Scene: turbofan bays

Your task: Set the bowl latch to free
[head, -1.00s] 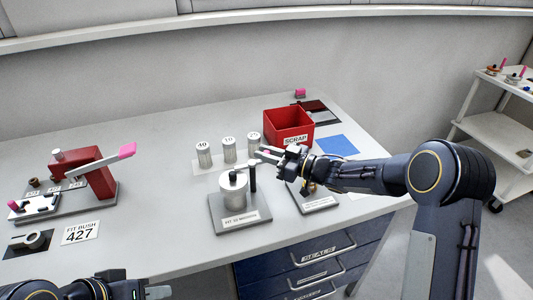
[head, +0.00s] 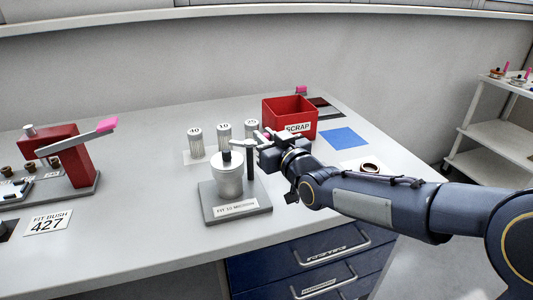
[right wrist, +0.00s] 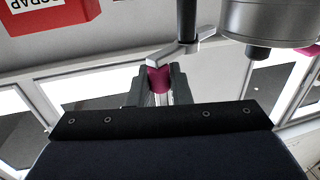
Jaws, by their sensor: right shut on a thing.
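The bowl (head: 229,180) is a silver cylinder with a dark knob on top, standing on a grey base plate (head: 250,208) with a label. A thin black post (head: 250,164) stands beside it on the right. The latch is a short silver lever (head: 241,143) on top of the post; the lever (right wrist: 178,51) also shows in the right wrist view with a magenta tip (right wrist: 158,82). My right gripper (head: 264,139) is at the post top, its fingers shut on the magenta tip. My left gripper is out of view.
Several numbered weights (head: 224,135) stand behind the bowl. A red scrap bin (head: 284,118) is close behind my right gripper. A red lever press (head: 75,160) stands at the left.

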